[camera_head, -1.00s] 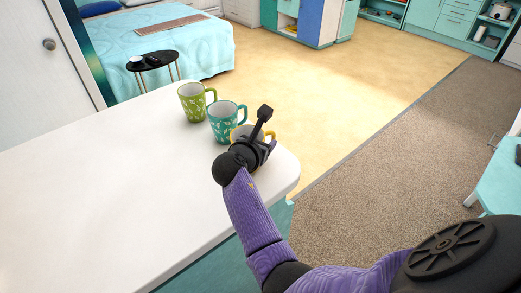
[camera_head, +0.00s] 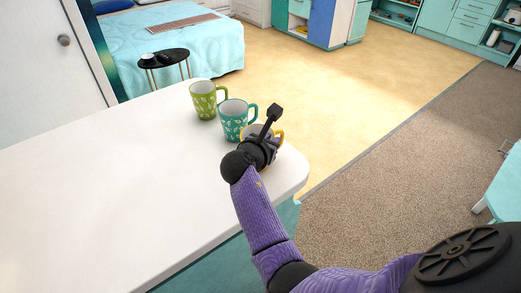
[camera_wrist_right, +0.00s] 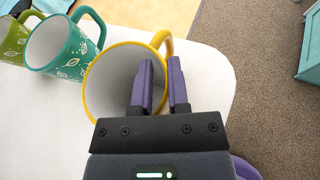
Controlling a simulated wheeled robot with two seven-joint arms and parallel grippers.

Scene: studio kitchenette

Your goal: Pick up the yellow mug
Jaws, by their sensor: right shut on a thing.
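The yellow mug (camera_wrist_right: 92,88) stands near the rounded corner of the white counter, its grey inside open toward the right wrist camera. In the head view it is mostly hidden behind my right gripper, with its yellow handle (camera_head: 280,135) showing. My right gripper (camera_wrist_right: 165,75) is shut on the mug's wall, one finger inside the rim and one outside, close to the handle. The right gripper (camera_head: 270,135) also shows in the head view. Whether the mug is clear of the counter cannot be told. My left gripper is not in view.
A teal mug (camera_head: 233,122) stands right beside the yellow mug, and a green mug (camera_head: 203,102) stands beyond it. The white counter (camera_head: 110,190) is otherwise clear. Its rounded edge drops to the floor at right.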

